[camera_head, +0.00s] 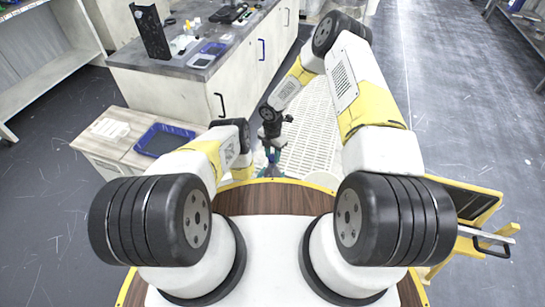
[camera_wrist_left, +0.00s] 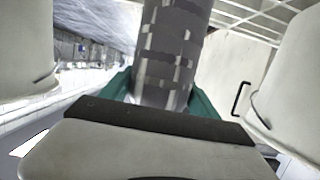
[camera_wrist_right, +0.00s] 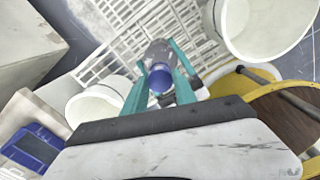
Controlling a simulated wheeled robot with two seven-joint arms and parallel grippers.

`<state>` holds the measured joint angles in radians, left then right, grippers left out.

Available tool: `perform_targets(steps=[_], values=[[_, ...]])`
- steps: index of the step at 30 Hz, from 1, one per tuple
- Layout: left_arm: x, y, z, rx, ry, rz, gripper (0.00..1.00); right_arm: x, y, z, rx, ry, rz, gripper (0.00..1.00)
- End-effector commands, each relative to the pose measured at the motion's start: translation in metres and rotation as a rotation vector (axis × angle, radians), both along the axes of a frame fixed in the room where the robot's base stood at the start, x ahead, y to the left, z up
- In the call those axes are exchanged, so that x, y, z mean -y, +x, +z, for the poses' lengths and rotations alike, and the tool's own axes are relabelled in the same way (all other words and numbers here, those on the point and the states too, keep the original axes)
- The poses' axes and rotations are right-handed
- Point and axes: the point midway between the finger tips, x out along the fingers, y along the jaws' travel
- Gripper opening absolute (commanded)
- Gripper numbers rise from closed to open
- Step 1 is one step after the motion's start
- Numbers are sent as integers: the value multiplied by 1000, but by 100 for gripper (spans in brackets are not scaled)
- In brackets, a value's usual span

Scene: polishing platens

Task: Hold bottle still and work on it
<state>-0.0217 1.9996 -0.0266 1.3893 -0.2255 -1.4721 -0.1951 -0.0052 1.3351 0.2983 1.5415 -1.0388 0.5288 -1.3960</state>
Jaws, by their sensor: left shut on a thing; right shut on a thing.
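A grey, glossy bottle (camera_wrist_left: 172,50) stands between the teal fingers of my left gripper (camera_wrist_left: 163,92) in the left wrist view. In the right wrist view, its blue cap (camera_wrist_right: 159,79) is between the teal fingers of my right gripper (camera_wrist_right: 160,71). The left gripper is shut on the bottle's body. The right gripper is shut on its cap end, from above. In the head view, both grippers meet near the picture's middle, the dark right wrist above the left gripper's teal fingers (camera_head: 272,157). There the bottle is mostly hidden.
A white slatted platform (camera_head: 312,135) lies behind and below the grippers. A blue tray (camera_head: 164,139) sits on a low cabinet to the left. A grey-topped bench (camera_head: 150,68) with small items stands at the back left. Open floor (camera_head: 450,90) lies to the right.

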Motion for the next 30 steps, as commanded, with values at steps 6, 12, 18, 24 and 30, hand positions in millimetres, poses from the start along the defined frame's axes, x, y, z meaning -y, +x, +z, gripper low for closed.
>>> perform_targets(steps=[6,12,18,24,30], values=[[0,0,0,0,0,0,0,0,0,3,-1,0,0,0],[0,0,0,0,0,0,0,0,0,3,-1,-1,0,0],[0,0,0,0,0,0,0,0,0,20,0,0,-1,0],[0,0,0,0,0,0,0,0,0,42,0,0,-1,0],[0,0,0,0,0,0,0,0,-1,43,-1,0,-1,0]])
